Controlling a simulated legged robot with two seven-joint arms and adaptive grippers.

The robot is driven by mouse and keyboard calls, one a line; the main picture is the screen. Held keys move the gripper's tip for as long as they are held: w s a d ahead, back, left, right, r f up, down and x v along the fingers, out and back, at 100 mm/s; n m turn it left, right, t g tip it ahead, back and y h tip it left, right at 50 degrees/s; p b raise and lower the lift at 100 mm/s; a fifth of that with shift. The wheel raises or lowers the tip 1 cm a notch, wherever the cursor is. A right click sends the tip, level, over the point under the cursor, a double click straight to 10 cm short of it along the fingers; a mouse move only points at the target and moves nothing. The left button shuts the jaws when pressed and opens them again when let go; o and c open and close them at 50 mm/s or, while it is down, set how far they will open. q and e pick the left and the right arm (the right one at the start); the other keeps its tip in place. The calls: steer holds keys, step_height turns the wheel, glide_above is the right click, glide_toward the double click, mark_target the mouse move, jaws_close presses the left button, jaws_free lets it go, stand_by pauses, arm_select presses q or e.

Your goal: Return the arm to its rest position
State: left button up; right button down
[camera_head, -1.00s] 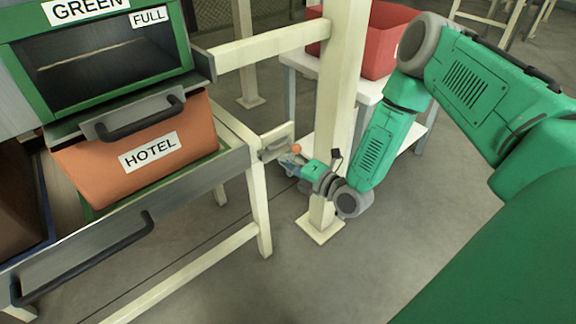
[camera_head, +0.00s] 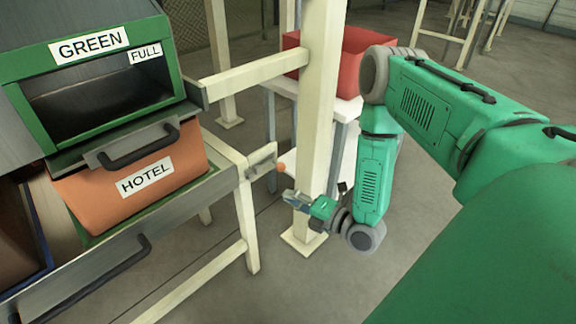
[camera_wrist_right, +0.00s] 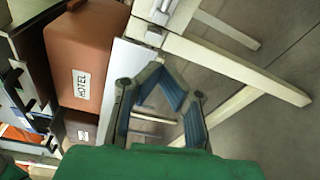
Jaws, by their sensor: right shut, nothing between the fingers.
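My right arm (camera_head: 375,170), green with grey joints, comes in from the right in the head view and bends down at the elbow. Its gripper (camera_head: 289,196) is shut and empty, in front of the cream post and right of the drawer frame. In the right wrist view the blue-padded fingers (camera_wrist_right: 163,88) meet at their tips with nothing between them. The orange bin labelled HOTEL (camera_head: 135,185) sits in the pulled-out drawer at the left, apart from the gripper. My left gripper is not in view.
A cream post (camera_head: 318,100) stands right behind the gripper. A red bin (camera_head: 350,55) rests on a white stand behind my arm. The green-framed GREEN chute (camera_head: 95,85) is above the drawer. Cream frame legs (camera_head: 247,225) stand left of the gripper. Open floor (camera_head: 320,285) lies in front.

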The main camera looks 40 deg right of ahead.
steer(key=s+a+f+m+g+p, duration=0.2)
steer(key=s+a+m+g+p, duration=0.6)
steer(key=m, duration=0.3)
arm_select(q)
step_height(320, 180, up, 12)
steer(key=p, duration=0.3)
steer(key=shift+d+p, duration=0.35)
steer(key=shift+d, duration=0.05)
arm_select(e)
steer(key=s+r+m+g+h, duration=0.4)
steer(key=s+m+g, duration=0.4)
steer(key=s+m, duration=0.3)
steer(key=s+r, duration=0.1)
steer(key=s, duration=0.3)
steer(key=shift+s+a+r, duration=0.15)
steer(key=shift+s+a, duration=0.05)
steer(key=shift+s, duration=0.1)
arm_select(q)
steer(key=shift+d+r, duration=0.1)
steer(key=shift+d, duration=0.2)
arm_select(e)
steer(key=shift+d, duration=0.3)
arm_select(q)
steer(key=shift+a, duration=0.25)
arm_select(e)
steer(key=shift+w+a, duration=0.1)
steer(key=shift+a, duration=0.15)
